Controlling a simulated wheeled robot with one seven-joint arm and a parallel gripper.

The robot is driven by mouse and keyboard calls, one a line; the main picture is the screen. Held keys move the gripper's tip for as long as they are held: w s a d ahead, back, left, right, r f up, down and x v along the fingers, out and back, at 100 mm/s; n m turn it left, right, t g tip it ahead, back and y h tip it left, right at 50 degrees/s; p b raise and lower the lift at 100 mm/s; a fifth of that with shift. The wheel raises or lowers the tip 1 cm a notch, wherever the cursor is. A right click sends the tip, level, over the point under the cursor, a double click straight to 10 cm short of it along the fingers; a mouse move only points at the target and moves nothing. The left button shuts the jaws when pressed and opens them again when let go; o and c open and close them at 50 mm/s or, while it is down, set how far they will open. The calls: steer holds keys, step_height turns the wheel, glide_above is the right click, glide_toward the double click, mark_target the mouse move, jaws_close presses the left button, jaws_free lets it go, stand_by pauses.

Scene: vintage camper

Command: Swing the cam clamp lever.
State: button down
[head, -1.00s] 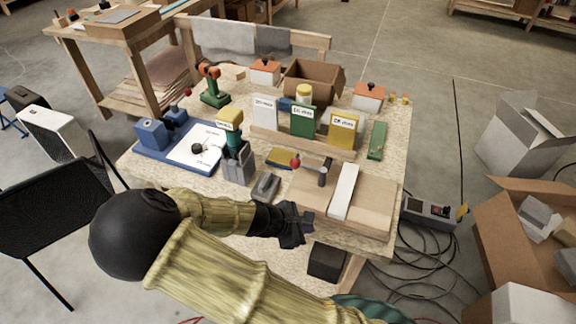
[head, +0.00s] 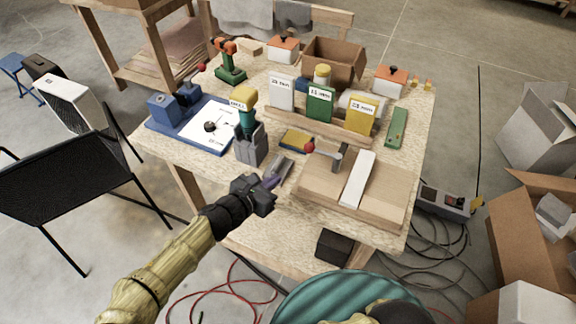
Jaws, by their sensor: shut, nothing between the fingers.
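The cam clamp lever (head: 325,152) is a grey bar with a red ball knob at its left end. It sits on a grey post at the back of a wooden board, beside a white strip (head: 357,180). The knob points left, towards the yellow-topped block. My gripper (head: 273,179) is shut and empty. It is left of the board and nearer the front than the knob, apart from the lever. A small grey block (head: 282,167) on the bench lies just beyond the fingertips, partly hidden by them. I cannot tell whether they touch.
A teal and yellow drill (head: 244,112) stands in a grey holder left of the lever. A yellow-topped block (head: 297,140) lies close to the knob. White, green and yellow labelled boxes stand in a wooden rack (head: 305,120) behind. A green bar (head: 396,127) lies at right.

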steer(key=b+x, duration=0.2)
steer(key=x, duration=0.1)
steer(key=b+x, duration=0.5)
steer(key=x, duration=0.2)
steer(key=shift+f, duration=0.25)
steer(key=shift+w+d+r+b, duration=0.2)
steer(key=shift+w+d, duration=0.1)
steer(key=shift+w, duration=0.25)
steer(key=shift+w+d+r+b, duration=0.2)
steer(key=shift+w+d+b, duration=0.1)
steer(key=shift+w, duration=0.2)
steer(key=shift+w+d+r+b, duration=0.15)
steer(key=shift+w+d+r, duration=0.1)
steer(key=shift+w, duration=0.3)
steer(key=shift+d, duration=0.15)
